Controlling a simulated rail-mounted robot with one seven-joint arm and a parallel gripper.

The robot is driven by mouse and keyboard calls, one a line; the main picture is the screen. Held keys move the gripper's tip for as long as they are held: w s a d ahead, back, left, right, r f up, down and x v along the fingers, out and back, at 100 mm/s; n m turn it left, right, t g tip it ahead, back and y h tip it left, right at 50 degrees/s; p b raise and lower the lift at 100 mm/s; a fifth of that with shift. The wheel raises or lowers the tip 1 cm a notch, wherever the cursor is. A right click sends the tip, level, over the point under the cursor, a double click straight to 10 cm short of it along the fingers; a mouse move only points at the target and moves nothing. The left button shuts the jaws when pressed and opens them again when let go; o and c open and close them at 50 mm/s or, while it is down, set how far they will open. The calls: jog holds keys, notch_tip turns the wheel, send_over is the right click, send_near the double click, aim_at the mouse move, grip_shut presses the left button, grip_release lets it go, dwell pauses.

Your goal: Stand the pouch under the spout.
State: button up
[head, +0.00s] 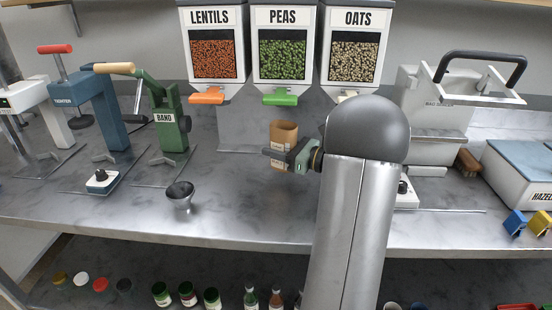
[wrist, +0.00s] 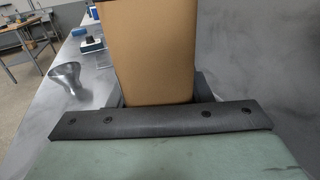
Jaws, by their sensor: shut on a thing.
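A brown kraft pouch (head: 284,135) is upright between the jaws of my gripper (head: 279,158). It stands in front of the dispensers, near below the green spout (head: 280,99) of the PEAS dispenser (head: 284,55). In the wrist view the pouch (wrist: 148,50) fills the upper middle behind the dark jaw bar. My gripper is shut on it. Whether the pouch's bottom touches the counter cannot be told. The LENTILS dispenser (head: 213,55) has an orange spout (head: 206,98). The OATS dispenser (head: 353,55) has a pale spout, partly hidden by my arm.
A metal funnel (head: 180,195) stands on the counter to the left. The green BAND press (head: 163,120) and blue TIGHTEN press (head: 100,108) stand further left. A large sealer (head: 436,110) and a HAZELNUT box (head: 518,170) are at right. The front counter between funnel and arm is clear.

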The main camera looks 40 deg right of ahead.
jog(key=shift+w+a+f, duration=0.15)
jog(key=shift+f, duration=1.6)
jog(key=shift+f, duration=0.15)
jog(key=o, duration=1)
jog(key=shift+r, duration=0.2)
jog(key=v, duration=0.7)
jog(key=shift+s+b, duration=0.25)
jog(key=shift+b, duration=0.05)
